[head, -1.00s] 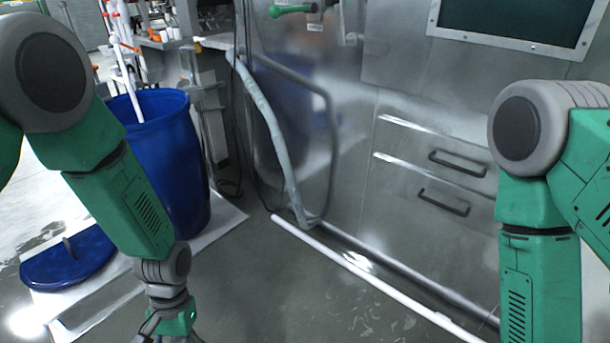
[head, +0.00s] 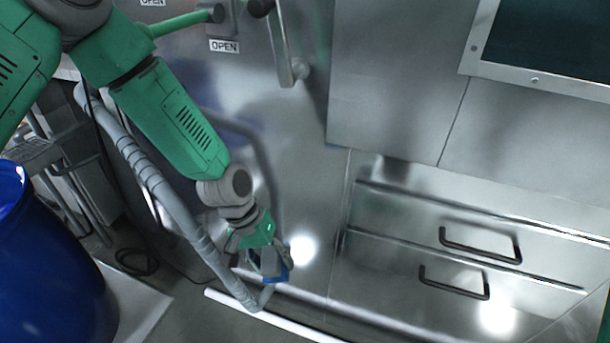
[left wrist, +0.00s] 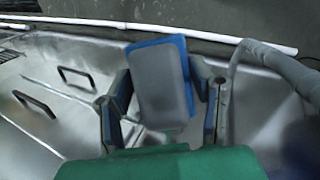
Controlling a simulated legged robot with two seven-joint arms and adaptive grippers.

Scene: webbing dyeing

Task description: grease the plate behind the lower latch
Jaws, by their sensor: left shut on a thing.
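My left gripper (head: 264,262) is shut on a small block (head: 274,275) with a blue edge and a grey face. In the left wrist view the block (left wrist: 162,88) sits between the two fingers (left wrist: 163,105). The gripper hangs low in front of the steel cabinet, close to a grey hose. A green latch handle (head: 182,23) is high on the cabinet, well above the gripper, beside an OPEN label (head: 225,46). A small metal plate (head: 220,22) shows behind the handle's end. My right gripper is out of view.
The grey hose (head: 160,190) runs down to the floor beside my left gripper. A metal lever (head: 283,45) stands out right of the latch. Two dark drawer handles (head: 480,245) (head: 455,283) project at right. A blue barrel (head: 45,260) stands at lower left. A white pipe lies along the floor (head: 260,318).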

